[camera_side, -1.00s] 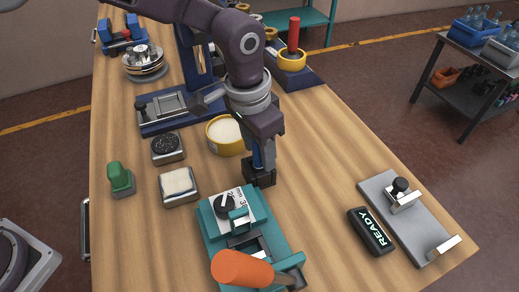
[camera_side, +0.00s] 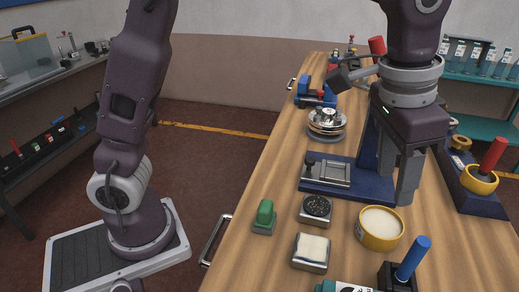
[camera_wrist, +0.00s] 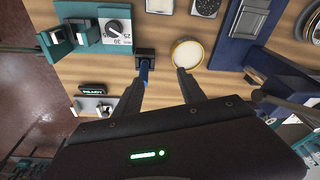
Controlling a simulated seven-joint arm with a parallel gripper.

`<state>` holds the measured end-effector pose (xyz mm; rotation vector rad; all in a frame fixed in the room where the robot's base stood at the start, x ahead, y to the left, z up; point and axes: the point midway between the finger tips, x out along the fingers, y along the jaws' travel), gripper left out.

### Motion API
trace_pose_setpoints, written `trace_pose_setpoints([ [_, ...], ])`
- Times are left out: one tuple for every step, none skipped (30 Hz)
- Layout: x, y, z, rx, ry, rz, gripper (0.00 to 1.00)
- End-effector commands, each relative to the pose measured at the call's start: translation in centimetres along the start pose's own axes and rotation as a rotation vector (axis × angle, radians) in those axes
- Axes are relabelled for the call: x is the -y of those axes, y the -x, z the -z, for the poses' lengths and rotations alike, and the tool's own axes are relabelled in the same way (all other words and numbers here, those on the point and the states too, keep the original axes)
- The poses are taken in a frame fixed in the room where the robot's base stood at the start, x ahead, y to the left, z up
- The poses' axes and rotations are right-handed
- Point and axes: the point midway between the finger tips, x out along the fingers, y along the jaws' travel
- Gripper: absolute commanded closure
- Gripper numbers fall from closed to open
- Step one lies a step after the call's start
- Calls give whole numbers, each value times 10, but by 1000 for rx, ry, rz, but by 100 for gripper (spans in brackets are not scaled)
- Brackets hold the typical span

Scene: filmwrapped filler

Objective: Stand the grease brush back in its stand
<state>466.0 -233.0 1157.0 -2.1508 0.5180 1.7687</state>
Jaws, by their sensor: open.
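The grease brush shows as a blue handle (camera_side: 413,258) rising from the small black stand (camera_side: 397,279) at the bottom of the side view. The handle leans a little to the right; its bristle end is hidden inside the stand. In the wrist view the handle (camera_wrist: 144,73) shows below the stand (camera_wrist: 146,54), close to the left finger. My gripper (camera_side: 398,178) is open and empty, above and behind the brush in the side view. It also shows in the wrist view (camera_wrist: 160,77), its fingers spread apart. A yellow tub (camera_side: 378,244) with pale contents stands beside the stand.
A white pad in a metal tray (camera_side: 311,267), a dark round pad (camera_side: 316,211) and a green-handled block (camera_side: 264,216) stand to the left. A blue fixture (camera_side: 375,187) stands behind the tub. A teal device (camera_wrist: 85,30) flanks the stand.

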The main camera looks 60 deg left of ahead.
Motion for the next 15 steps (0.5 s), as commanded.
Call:
trace_pose_setpoints([
  [22,26,-26,-38,55,16,53],
  [34,39,-44,-59,89,25,53],
  [48,54,-70,-90,136,40,53],
  [56,63,-92,-111,171,51,53],
  [63,70,-114,-135,207,63,53],
  [69,75,-143,-164,253,78,53],
  [72,77,-164,-184,287,90,53],
  [74,77,-183,-205,318,101,53],
  [74,74,-206,-228,356,114,53],
  [74,71,-221,-243,380,123,53],
  [74,68,-233,-257,400,131,53],
  [72,63,-246,-270,423,140,53],
  [71,60,-253,-279,435,145,53],
  [71,57,-258,-285,445,149,53],
  [70,54,-264,-290,453,153,53],
])
